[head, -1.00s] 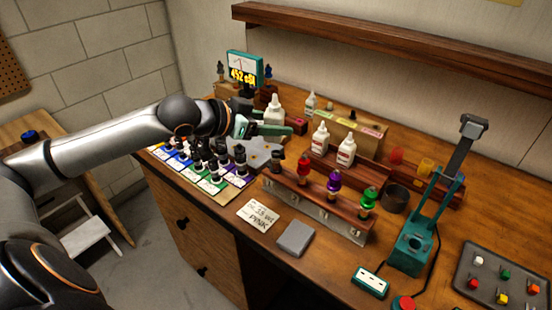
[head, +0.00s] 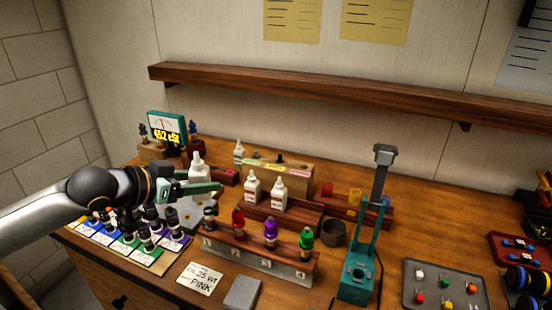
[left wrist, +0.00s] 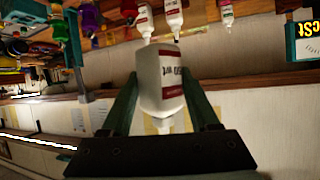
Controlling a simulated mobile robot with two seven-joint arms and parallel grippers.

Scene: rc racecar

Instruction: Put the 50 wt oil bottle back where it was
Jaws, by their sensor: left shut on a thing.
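My left gripper (head: 205,187) is shut on a white oil bottle (head: 199,167) with a pointed nozzle, held upright over the left part of the bench. In the left wrist view the held bottle (left wrist: 161,82) sits between the two green fingers; its label partly reads "wt", with the number hard to make out. Two similar bottles with red labels, a left one (head: 252,187) and a right one (head: 278,192), stand at the wooden bottle rack (head: 308,222), right of my gripper. Another bottle (head: 239,152) stands farther back. My right gripper is not in view.
A gauge display (head: 167,127) stands behind the gripper. A stand with coloured shocks (head: 260,262) lies in front of the bottle rack. Shock parts stand on coloured cards (head: 130,245) below the arm. A teal press (head: 358,275) is to the right. A wall shelf (head: 330,92) runs above.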

